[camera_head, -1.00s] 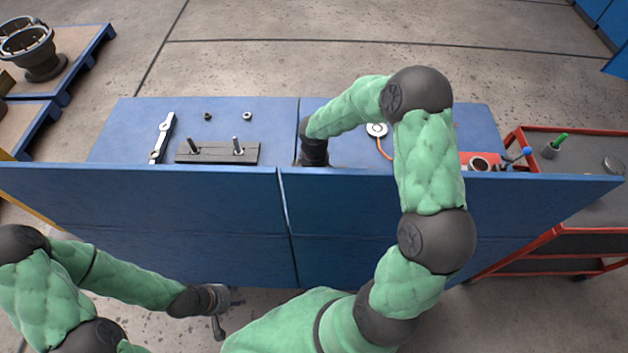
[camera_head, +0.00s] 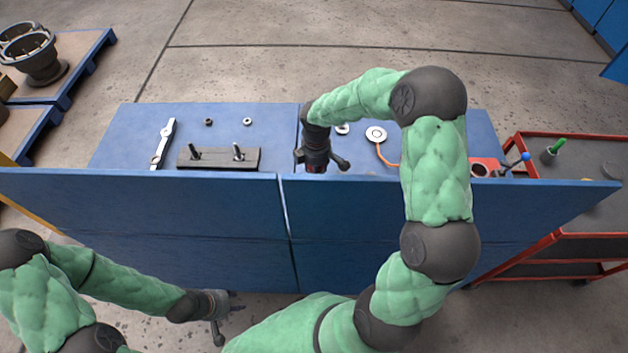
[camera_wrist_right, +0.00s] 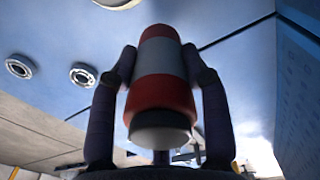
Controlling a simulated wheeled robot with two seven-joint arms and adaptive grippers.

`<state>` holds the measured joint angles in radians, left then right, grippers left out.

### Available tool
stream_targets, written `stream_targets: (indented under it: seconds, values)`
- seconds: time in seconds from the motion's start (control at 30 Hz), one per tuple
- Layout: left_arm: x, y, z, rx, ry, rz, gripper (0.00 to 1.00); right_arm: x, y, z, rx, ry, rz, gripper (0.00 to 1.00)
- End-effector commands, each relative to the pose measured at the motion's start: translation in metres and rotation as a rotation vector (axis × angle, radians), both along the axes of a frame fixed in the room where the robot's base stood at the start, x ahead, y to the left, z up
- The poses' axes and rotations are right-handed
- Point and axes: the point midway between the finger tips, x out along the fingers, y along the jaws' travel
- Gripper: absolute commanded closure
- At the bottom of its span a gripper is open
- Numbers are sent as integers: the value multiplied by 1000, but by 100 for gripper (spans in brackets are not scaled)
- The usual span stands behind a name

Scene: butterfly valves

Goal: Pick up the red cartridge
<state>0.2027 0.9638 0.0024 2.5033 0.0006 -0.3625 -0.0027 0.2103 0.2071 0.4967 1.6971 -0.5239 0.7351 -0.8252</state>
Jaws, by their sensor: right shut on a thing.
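The red cartridge (camera_wrist_right: 165,92) is a red cylinder with a grey band around its middle and a pale end. In the right wrist view it sits between the two fingers of my right gripper (camera_wrist_right: 158,65), which is shut on it. In the head view my right gripper (camera_head: 324,162) hangs over the blue bench near the middle seam, and the cartridge is mostly hidden there. My left gripper (camera_head: 217,325) is low in front of the bench, away from the cartridge; its finger opening cannot be made out.
The blue bench (camera_head: 270,120) has a raised front panel (camera_head: 140,205). On it are a dark plate with two pins (camera_head: 218,158), a silver bar (camera_head: 162,145), small rings, a round disc (camera_head: 376,134) with an orange cord and a red block (camera_head: 483,166). A red-framed cart (camera_head: 590,160) stands right.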

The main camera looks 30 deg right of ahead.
Motion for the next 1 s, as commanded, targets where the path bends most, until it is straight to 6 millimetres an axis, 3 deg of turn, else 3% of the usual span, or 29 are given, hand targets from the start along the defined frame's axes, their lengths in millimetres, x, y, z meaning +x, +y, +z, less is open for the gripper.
stream_targets:
  seconds: [0.17,0.5,0.87,1.0]
  values:
    - [0,0,6,0,0,0,60,25,-25,42,0,-4,-4,94]
    - [0,0,7,0,0,0,60,71,-73,67,0,-1,-1,94]
    - [0,0,8,0,0,0,60,84,-86,77,1,-1,-1,94]
    - [0,0,17,0,0,0,60,84,-86,86,0,-1,-1,94]
